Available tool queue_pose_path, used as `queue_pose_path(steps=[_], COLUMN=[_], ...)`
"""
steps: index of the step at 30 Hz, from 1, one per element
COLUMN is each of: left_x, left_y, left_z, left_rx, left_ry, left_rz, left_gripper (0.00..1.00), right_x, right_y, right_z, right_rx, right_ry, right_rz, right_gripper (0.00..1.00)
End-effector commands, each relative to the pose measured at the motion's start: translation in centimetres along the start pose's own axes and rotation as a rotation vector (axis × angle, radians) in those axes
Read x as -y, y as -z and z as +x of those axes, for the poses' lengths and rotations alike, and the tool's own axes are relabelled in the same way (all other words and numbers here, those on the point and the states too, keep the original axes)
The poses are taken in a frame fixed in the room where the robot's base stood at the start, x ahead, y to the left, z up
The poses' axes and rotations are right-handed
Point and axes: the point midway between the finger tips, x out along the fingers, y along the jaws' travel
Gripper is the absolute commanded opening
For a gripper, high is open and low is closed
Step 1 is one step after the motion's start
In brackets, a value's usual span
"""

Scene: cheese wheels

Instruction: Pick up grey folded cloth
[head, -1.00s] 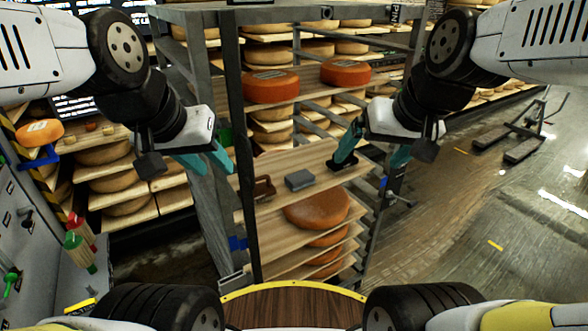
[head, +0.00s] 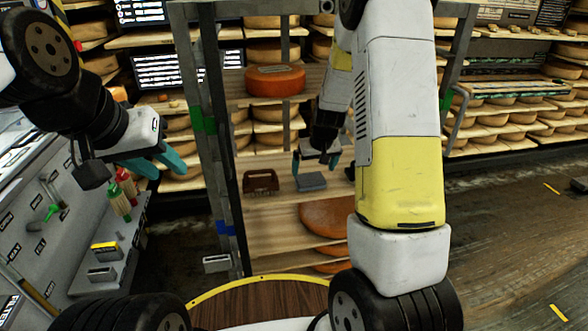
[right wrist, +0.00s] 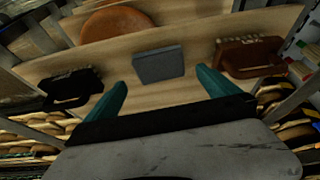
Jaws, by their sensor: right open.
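The grey folded cloth (head: 310,181) is a small flat block on a wooden shelf of the rack in the head view. It also lies on the shelf in the right wrist view (right wrist: 159,62), just beyond and between the fingertips. My right gripper (head: 314,164) is open and empty, its teal fingers spread above the cloth; they also show in the right wrist view (right wrist: 163,78). I see no contact with the cloth. My left gripper (head: 168,170) is open and empty, left of the rack and away from the cloth.
A brown brush-like object (head: 261,180) is left of the cloth, and a black one (right wrist: 71,88) is on its other side. An orange cheese wheel (head: 275,80) sits on the shelf above, another (head: 327,218) below. A grey rack post (head: 227,150) stands at the left.

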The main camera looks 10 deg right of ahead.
Motion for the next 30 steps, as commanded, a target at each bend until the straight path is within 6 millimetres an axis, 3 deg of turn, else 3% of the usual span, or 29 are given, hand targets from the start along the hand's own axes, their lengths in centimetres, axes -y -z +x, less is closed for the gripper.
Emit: queue_pose_path(steps=[16, 26, 30], left_x=[0.0, 0.0, 0.0], left_y=[0.0, 0.0, 0.0], left_z=[0.0, 0.0, 0.0], left_rx=[0.0, 0.0, 0.0], left_ry=[0.0, 0.0, 0.0], left_rz=[0.0, 0.0, 0.0], left_gripper=[0.36, 0.36, 0.36], right_x=[-0.2, -0.2, -0.2], right_y=[0.2, 0.2, 0.2], right_z=[6.9, 7.8, 7.7], right_rx=[0.004, 0.002, 0.002], right_ry=[-0.001, -0.001, -0.001], right_rz=[0.0, 0.001, 0.001], right_gripper=[1.0, 1.0, 0.76])
